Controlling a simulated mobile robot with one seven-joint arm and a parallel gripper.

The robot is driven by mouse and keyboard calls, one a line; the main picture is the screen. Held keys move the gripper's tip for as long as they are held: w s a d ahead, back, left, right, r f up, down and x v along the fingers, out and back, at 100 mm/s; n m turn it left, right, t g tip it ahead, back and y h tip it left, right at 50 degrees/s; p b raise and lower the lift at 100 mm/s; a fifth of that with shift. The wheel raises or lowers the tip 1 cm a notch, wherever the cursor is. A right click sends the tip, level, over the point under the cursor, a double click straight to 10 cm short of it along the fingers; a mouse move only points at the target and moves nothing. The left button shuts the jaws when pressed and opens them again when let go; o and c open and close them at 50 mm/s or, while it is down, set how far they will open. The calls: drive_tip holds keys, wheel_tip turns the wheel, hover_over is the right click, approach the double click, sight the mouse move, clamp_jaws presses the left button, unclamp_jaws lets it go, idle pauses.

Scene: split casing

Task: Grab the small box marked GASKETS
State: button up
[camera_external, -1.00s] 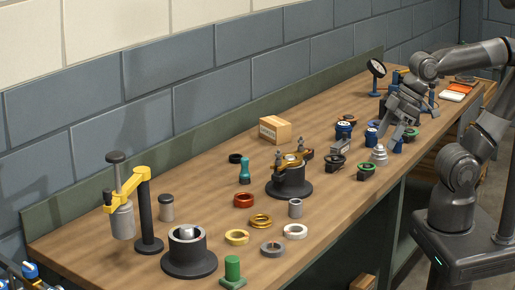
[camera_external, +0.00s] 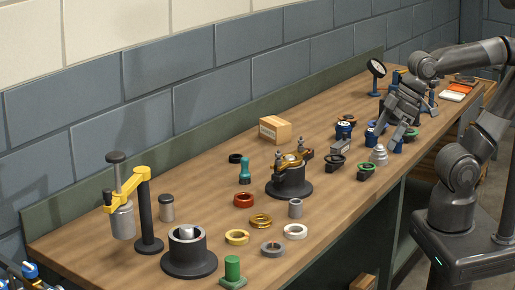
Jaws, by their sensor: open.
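A small tan cardboard box (camera_external: 276,131) sits on the workbench toward the wall, around the middle of its length. It has a white label on its front; the print is too small to read, and I see no other box like it on the bench top. My gripper (camera_external: 394,122) is at the right part of the bench, well to the right of the box, above several small parts. Its fingers point down and are apart, with nothing seen between them.
A black fixture with brass clamps (camera_external: 290,178) stands in front of the box. A yellow-armed press (camera_external: 140,205) stands at the left. Bare wood surrounds the box.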

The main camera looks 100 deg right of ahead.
drive_tip(key=w+d+r+m+h, duration=0.1)
drive_tip(key=w+d+r+m, duration=0.25)
drive_tip(key=w+d, duration=0.95)
drive_tip(key=m+g+h, duration=0.3)
drive_tip(key=m+h, duration=0.2)
drive_tip(key=m, duration=0.5)
hover_over(276, 121)
drive_tip(key=s+a, duration=0.1)
drive_tip(key=a, duration=0.3)
wheel_tip(276, 121, down, 16)
drive_tip(key=shift+s+d+f, duration=0.1)
drive_tip(key=shift+d+f, duration=0.05)
drive_tip(key=shift+f, duration=0.05)
drive_tip(key=x, duration=0.5)
drive_tip(key=shift+s+d+f, duration=0.1)
drive_tip(key=shift+s+f, duration=0.05)
drive_tip(key=shift+s, duration=0.05)
drive_tip(key=shift+a+x, duration=0.15)
drive_tip(key=shift+x, duration=1.3)
drive_tip(key=shift+a+x, duration=0.15)
drive_tip(key=shift+x, duration=1.3)
drive_tip(key=shift+s+f, duration=0.1)
drive_tip(key=shift+f, duration=0.1)
drive_tip(key=shift+c, duration=0.2)
